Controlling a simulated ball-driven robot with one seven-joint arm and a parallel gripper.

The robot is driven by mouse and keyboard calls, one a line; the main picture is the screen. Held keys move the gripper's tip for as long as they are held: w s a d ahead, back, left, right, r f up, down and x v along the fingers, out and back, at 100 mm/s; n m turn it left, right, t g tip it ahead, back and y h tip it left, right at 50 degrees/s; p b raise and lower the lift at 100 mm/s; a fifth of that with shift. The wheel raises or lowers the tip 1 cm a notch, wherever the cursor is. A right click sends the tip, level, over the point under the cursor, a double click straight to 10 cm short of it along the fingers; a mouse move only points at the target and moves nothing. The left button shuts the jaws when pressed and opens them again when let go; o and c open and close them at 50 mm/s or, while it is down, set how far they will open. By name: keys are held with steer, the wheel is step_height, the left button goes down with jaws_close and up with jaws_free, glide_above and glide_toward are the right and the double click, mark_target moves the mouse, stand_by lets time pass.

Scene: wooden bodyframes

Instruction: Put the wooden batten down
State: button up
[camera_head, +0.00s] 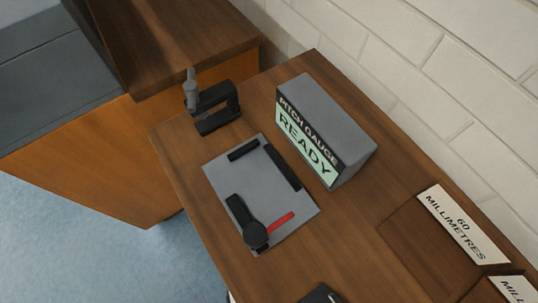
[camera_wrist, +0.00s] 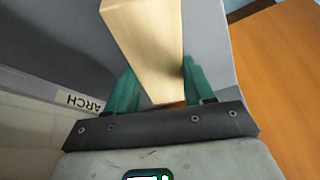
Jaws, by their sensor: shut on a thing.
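The wooden batten (camera_wrist: 145,40) is a pale, square-edged stick in the wrist view. It runs from the top edge of the picture down between the two green fingers of my gripper (camera_wrist: 155,88). My gripper is shut on it. The batten's far end is cut off by the top of the picture, and I cannot tell what lies under it. Neither my gripper nor the batten shows in the head view.
An "ARCH" label (camera_wrist: 84,102) shows in the wrist view.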

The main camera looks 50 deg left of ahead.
steer(key=o, duration=1.2)
steer(key=shift+r, duration=0.35)
steer(key=p+v, duration=0.1)
steer(key=v, duration=0.1)
steer(key=shift+d+r, duration=0.15)
steer(key=shift+r, duration=0.25)
steer(key=s+d, duration=0.2)
steer(key=d, duration=0.1)
steer(key=s+d+p, duration=0.1)
steer(key=d, duration=0.3)
steer(key=s+d+p, duration=0.1)
steer(key=s+d, duration=0.1)
steer(key=d, duration=0.1)
steer(key=shift+s+d+f, duration=0.15)
steer(key=shift+s+d, duration=0.15)
steer(key=shift+d, duration=0.05)
